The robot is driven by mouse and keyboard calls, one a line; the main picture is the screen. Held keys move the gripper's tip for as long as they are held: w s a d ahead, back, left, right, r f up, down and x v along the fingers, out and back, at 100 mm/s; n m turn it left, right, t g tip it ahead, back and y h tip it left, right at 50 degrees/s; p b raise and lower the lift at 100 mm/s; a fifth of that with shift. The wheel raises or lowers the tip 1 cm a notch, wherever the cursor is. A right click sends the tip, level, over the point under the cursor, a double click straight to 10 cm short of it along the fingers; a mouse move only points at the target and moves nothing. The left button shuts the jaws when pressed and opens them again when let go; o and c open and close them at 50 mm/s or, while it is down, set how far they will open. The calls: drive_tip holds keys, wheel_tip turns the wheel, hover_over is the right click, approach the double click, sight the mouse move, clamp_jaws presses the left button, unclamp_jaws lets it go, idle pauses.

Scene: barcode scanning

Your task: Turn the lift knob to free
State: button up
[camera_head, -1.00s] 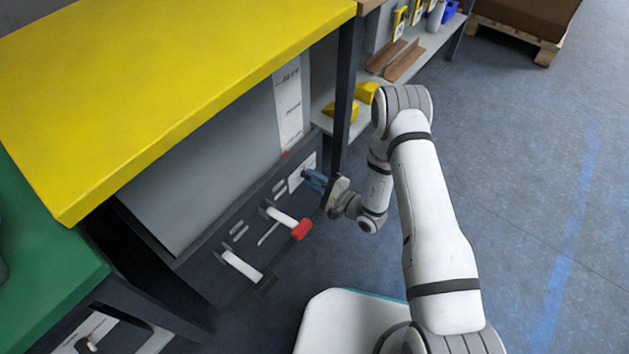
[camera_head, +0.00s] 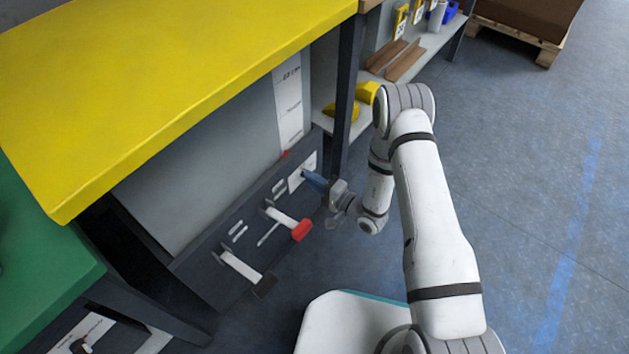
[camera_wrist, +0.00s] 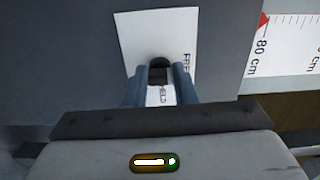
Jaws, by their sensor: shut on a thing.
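The lift knob (camera_wrist: 160,68) is small and black and sits on a white label (camera_wrist: 133,35) on the dark panel. In the wrist view the label carries sideways print, partly hidden; "HELD" shows below the knob and part of a word like "FREE" to its right. My gripper (camera_head: 309,177) reaches the right end of the panel, its blue fingers shut on the knob. In the wrist view the fingers of my gripper (camera_wrist: 160,78) stand on either side of the knob. In the head view the knob is hidden by the fingers.
Left of the label, the panel (camera_head: 205,275) carries a red-tipped lever (camera_head: 301,230) and a black-tipped lever (camera_head: 264,285). A yellow table top (camera_head: 170,80) overhangs it. A dark post (camera_head: 346,90) stands close behind my gripper. A height scale (camera_wrist: 287,40) is at right. Open floor lies right.

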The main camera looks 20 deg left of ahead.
drive_tip(key=shift+a+r, duration=0.15)
drive_tip(key=shift+a, duration=0.15)
drive_tip(key=o, duration=0.8)
drive_tip(key=shift+o, duration=0.9)
drive_tip(key=shift+d, duration=0.15)
drive_tip(key=p+v, duration=0.2)
drive_tip(key=v, duration=0.6)
drive_tip(key=shift+p, duration=0.3)
